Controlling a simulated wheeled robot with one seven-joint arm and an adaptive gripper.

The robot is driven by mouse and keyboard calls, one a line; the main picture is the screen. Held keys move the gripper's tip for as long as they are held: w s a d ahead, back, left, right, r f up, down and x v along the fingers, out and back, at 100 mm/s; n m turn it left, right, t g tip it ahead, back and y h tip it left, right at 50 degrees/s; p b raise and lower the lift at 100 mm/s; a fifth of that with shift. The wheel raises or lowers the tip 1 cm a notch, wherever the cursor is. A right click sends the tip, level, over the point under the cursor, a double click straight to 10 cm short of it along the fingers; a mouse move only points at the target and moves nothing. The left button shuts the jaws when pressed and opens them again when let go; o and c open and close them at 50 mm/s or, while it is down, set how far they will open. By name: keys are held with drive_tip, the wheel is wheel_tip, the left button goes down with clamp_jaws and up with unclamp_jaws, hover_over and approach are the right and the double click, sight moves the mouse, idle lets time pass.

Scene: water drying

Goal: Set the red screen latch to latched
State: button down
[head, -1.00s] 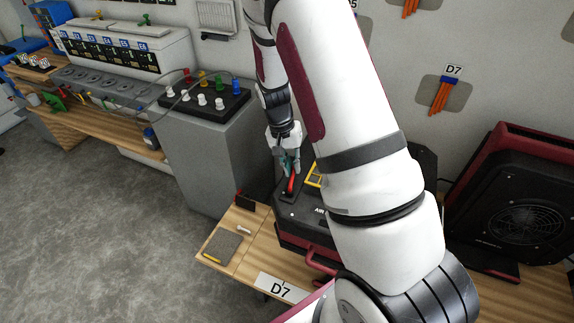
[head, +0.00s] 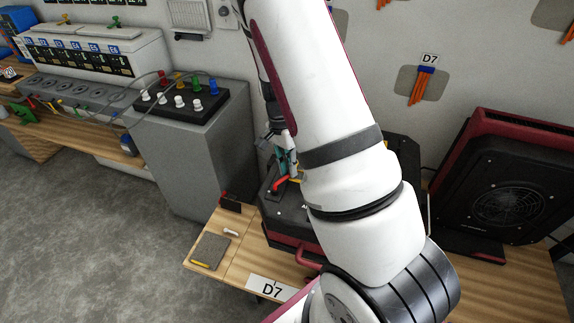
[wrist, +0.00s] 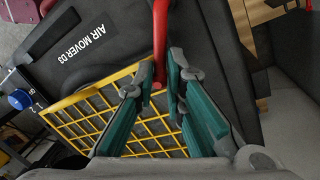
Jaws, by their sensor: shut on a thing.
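The red screen latch (head: 281,184) is a short lever on top of the black air mover (head: 290,211). In the head view it lies slanted across the picture. In the wrist view the red lever (wrist: 160,38) runs down from the top edge to between my fingertips. My gripper (head: 285,166) is over the latch and shut on it; its teal-padded fingers (wrist: 163,78) sit on both sides of the lever's end. The yellow grid screen (wrist: 100,112) lies beneath the fingers. My arm hides much of the air mover in the head view.
A maroon-and-black fan unit (head: 505,195) stands at the right. A small black block (head: 230,203), a white piece (head: 231,232) and a grey pad (head: 211,251) lie on the wooden table. A grey cabinet (head: 185,160) stands behind at left. A blue knob (wrist: 19,99) shows in the wrist view.

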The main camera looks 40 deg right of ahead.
drive_tip(key=shift+s, duration=0.1)
idle(0.4)
drive_tip(key=c, duration=1.7)
unclamp_jaws()
drive_tip(key=shift+o, duration=0.2)
drive_tip(key=shift+r, duration=0.1)
wheel_tip(320, 180, up, 12)
drive_tip(key=w, duration=0.2)
drive_tip(key=shift+w+f, duration=0.15)
drive_tip(key=shift+f, duration=0.05)
drive_tip(key=shift+a, duration=0.1)
